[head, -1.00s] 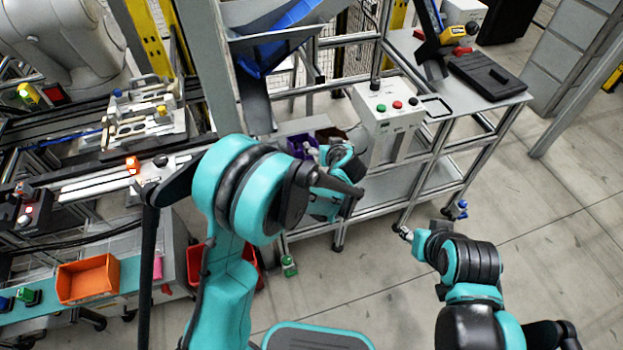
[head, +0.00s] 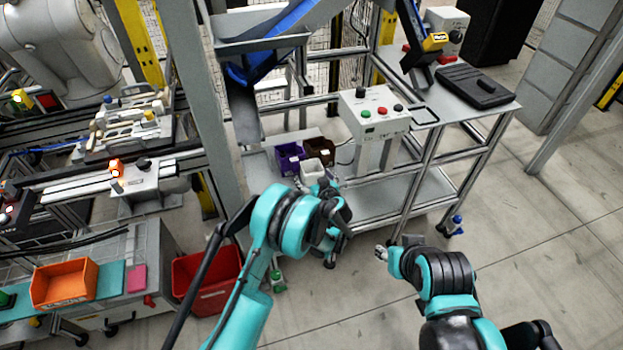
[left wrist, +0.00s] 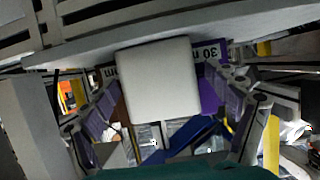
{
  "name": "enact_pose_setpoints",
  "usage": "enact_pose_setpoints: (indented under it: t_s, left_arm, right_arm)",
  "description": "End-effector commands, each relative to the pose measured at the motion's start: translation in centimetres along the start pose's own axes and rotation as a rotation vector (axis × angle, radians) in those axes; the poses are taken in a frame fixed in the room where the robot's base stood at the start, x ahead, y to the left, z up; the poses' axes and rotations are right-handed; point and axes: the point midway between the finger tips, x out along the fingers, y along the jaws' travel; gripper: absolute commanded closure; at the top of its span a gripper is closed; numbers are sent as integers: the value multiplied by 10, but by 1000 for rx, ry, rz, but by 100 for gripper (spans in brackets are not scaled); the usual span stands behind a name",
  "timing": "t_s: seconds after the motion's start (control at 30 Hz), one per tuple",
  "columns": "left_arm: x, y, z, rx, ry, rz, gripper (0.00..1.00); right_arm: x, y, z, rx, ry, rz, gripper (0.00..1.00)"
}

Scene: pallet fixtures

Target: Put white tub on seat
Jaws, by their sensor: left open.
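The white tub (head: 311,168) stands on the lower shelf of the metal cart, in front of a purple tub (head: 290,158) and a brown tub (head: 320,151). My left gripper (head: 324,184) is right by the white tub and partly covers it in the head view. In the left wrist view the white tub (left wrist: 158,80) fills the middle, with an open finger on each side; I cannot tell whether they touch it. My right gripper (head: 381,253) hangs over the floor, too small to read its jaws. I cannot make out which thing is the seat.
The cart's lower shelf (head: 405,190) is bare to the right of the tubs. A grey post (head: 212,130) and a blue chute (head: 265,62) stand close to the tubs. A button box (head: 373,112) is above. Orange (head: 64,284) and red (head: 206,282) bins lie lower left.

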Motion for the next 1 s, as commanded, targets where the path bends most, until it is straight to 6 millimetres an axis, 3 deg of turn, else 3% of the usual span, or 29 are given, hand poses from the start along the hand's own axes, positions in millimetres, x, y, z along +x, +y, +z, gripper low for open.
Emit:
enact_pose_setpoints:
  t_s: [0.13,0.37,0.57,0.63,0.67,1.0]
  left_arm:
    - [21,0,3,0,-1,-1,12]
    - [21,0,0,1,-1,0,15]
    - [21,0,0,1,-1,0,66]
    - [21,0,0,0,-1,0,66]
    - [21,0,0,1,-1,0,71]
    - [23,-2,-1,0,-1,0,71]
  right_arm:
    - [8,0,6,0,0,0,60]
    - [7,0,5,0,0,0,60]
    - [7,0,5,0,0,0,60]
    - [7,0,5,0,0,0,60]
    - [7,0,5,0,0,0,60]
    - [7,0,5,0,0,0,60]
